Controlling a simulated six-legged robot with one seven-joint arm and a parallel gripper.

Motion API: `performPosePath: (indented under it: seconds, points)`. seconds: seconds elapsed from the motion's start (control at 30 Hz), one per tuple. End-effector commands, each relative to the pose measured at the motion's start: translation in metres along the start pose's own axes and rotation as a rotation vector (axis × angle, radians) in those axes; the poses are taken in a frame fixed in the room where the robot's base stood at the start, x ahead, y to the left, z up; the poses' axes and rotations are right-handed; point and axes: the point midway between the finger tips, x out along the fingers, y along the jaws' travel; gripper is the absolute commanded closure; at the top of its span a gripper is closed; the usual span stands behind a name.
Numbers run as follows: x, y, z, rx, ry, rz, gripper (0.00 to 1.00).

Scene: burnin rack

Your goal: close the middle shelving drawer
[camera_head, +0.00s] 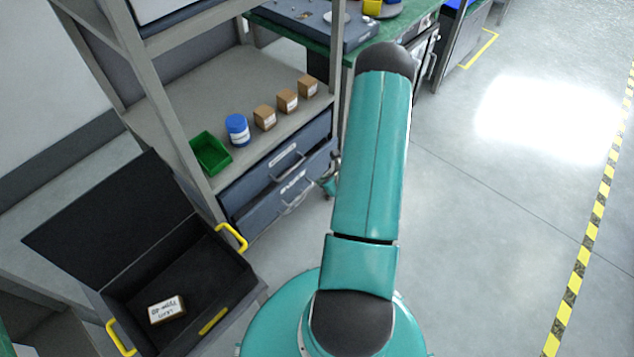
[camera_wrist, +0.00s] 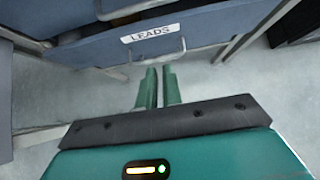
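The grey metal shelving holds two visible blue-grey drawers under a shelf. The upper drawer (camera_head: 262,170) has a white label and a handle. The lower drawer (camera_head: 262,212) also has a label and handle and appears to stand out farther than the upper. The wrist view shows a blue-grey drawer front (camera_wrist: 95,50) labelled LEADS with a thin wire handle. My gripper (camera_wrist: 160,72) points at this front near its lower edge, its two green fingers parallel with a narrow gap between them. Whether they touch the drawer or handle is unclear. In the head view my gripper is mostly hidden behind my arm.
A green bin (camera_head: 211,153), a blue-lidded jar (camera_head: 237,130) and several brown boxes sit on the shelf above. An open black case (camera_head: 215,285) with yellow handles stands at lower left. A green workbench (camera_head: 285,30) is behind. Floor at right is clear.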

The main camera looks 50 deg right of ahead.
Motion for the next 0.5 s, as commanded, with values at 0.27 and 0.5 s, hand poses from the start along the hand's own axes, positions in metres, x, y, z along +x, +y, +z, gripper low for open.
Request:
performPosePath:
  seconds: [0.27, 0.5]
  points:
    - [0.014, 0.0, -0.023, -0.248, -0.084, 0.013, 0.71]
    - [0.041, 0.006, -0.06, -0.715, -0.257, -0.047, 0.71]
